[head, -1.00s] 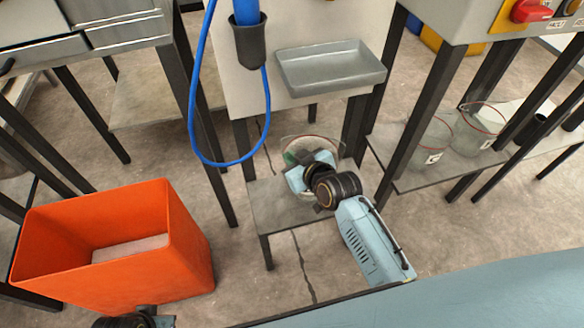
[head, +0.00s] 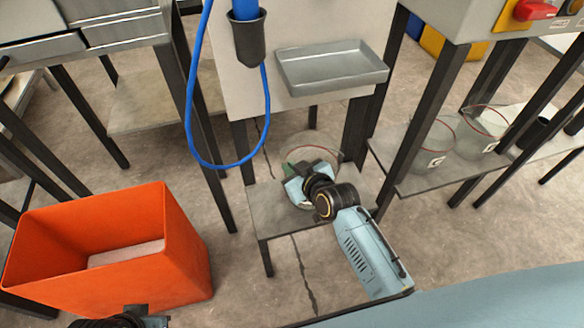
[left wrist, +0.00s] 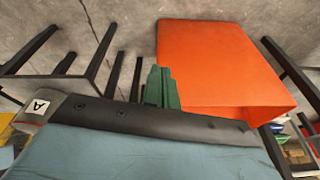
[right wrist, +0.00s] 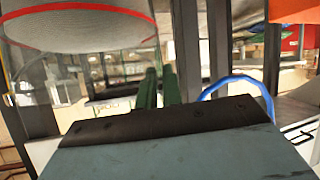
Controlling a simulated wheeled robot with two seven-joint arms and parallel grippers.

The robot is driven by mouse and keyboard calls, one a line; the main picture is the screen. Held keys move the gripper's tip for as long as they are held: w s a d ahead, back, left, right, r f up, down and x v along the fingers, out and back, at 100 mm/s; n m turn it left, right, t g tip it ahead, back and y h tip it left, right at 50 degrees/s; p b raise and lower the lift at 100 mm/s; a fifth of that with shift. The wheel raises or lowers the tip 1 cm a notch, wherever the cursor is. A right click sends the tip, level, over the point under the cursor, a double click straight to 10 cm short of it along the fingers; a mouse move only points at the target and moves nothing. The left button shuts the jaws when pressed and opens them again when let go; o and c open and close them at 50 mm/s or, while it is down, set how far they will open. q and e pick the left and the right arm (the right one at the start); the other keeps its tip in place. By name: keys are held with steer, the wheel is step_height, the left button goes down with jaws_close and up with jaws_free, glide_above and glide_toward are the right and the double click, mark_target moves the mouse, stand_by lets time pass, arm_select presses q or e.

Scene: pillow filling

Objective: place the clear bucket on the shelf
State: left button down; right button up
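The clear bucket (head: 326,163) is see-through and shows in the head view over the low grey platform, partly hidden by my right gripper. My right gripper (head: 298,166) is at its near side. In the right wrist view the bucket's red-edged round part (right wrist: 75,32) fills the upper left. The green fingers (right wrist: 160,88) are close together at the bucket's edge and look shut on its thin wall. The shelf (head: 405,178) stands at the right and carries two clear buckets (head: 430,150) with red rims. My left gripper's green fingers (left wrist: 162,88) are together and empty.
The low grey platform (head: 270,210) stands below the machine. A blue hose (head: 205,150) hangs in a loop left of the bucket, and a grey tray (head: 330,70) juts out above. An orange bin (head: 185,245) stands at the lower left. Dark legs stand between platform and shelf.

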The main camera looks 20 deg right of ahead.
steer(key=o, duration=0.3)
steer(key=shift+o, duration=0.2)
